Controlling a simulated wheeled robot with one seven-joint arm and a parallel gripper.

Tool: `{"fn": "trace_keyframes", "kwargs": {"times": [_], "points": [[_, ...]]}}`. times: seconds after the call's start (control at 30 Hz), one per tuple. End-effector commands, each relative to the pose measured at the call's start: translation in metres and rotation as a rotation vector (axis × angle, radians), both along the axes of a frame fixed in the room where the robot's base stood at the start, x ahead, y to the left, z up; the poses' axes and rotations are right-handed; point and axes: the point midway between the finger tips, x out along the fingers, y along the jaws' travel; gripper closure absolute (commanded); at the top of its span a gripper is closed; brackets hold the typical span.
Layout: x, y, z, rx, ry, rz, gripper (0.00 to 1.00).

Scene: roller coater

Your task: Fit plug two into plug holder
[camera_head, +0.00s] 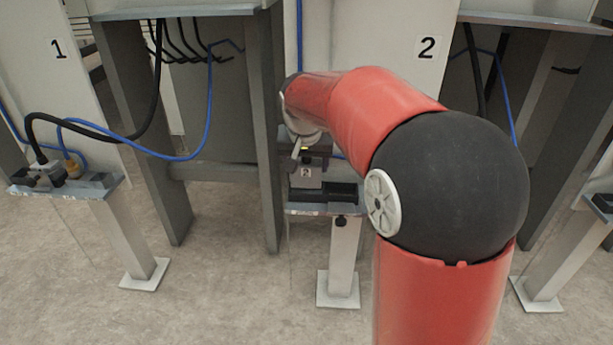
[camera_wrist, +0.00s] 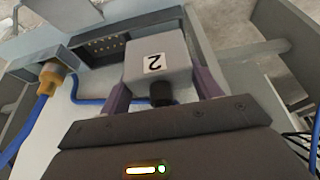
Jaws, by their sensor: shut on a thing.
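Plug two (camera_wrist: 176,49) is a grey block with a "2" label and a dark round stub, seen close in the wrist view. My gripper (camera_wrist: 160,82) is shut on it, with one purple finger on each side. In the head view plug two (camera_head: 306,174) hangs below my gripper (camera_head: 306,155), over the left part of the plug holder (camera_head: 322,209), a shelf on a post below panel 2. A dark socket with pins (camera_wrist: 102,47) shows beside the plug in the wrist view. The underside of the plug is hidden, so I cannot tell whether it touches the holder.
A yellow connector (camera_wrist: 50,76) on a blue cable sits left of the plug in the wrist view. A similar stand (camera_head: 103,188) with plugged black and blue cables is at the left. Grey frame posts (camera_head: 258,130) stand close beside my arm. The floor in front is clear.

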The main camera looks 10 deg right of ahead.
Motion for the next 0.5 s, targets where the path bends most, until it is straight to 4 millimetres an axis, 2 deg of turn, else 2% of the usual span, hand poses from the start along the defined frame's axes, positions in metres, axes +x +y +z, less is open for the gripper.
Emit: {"fn": "trace_keyframes", "kwargs": {"times": [0.1, 0.2, 0.5], "points": [[0.0, 0.0, -0.022, -0.001, 0.004, 0.0, 0.68], [0.0, 0.0, -0.033, 0.0, 0.003, 0.001, 0.68], [0.0, 0.0, -0.035, 0.0, 0.001, 0.0, 0.68]]}}
